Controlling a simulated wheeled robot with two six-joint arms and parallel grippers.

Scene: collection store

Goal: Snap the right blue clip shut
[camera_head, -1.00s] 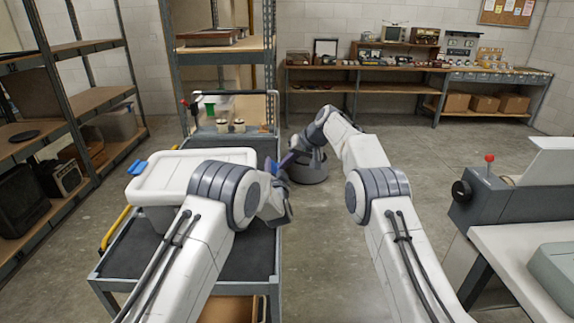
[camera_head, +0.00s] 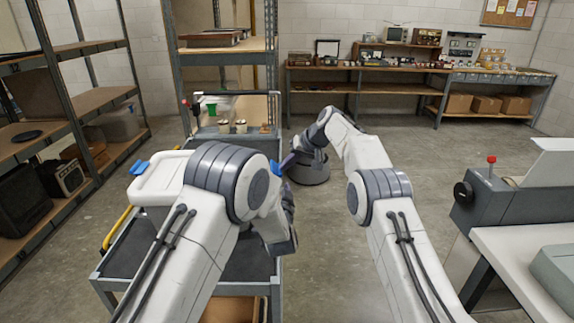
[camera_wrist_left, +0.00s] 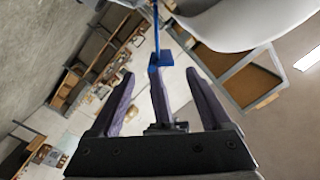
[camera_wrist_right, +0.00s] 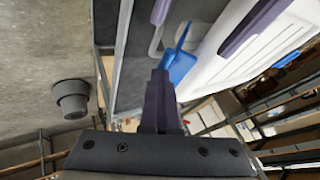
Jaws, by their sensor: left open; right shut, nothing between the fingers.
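A white lidded box (camera_head: 158,185) stands on a cart, partly hidden by my left arm. Its right blue clip (camera_head: 274,168) juts outward beside my right gripper (camera_head: 288,160). In the right wrist view, the blue clip (camera_wrist_right: 180,62) stands out from the white box (camera_wrist_right: 255,65), at the tips of my right gripper (camera_wrist_right: 163,75), which is shut and empty. I cannot tell whether they touch. My left gripper (camera_wrist_left: 159,74) is open, with the blue clip (camera_wrist_left: 166,58) beyond its fingers.
Another blue clip (camera_head: 139,167) sticks out on the box's left side. The cart (camera_head: 125,252) has a dark top and a yellow handle. A second cart (camera_head: 238,135) with jars stands behind. Shelving (camera_head: 95,100) lines the left, and a machine (camera_head: 497,205) stands at the right.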

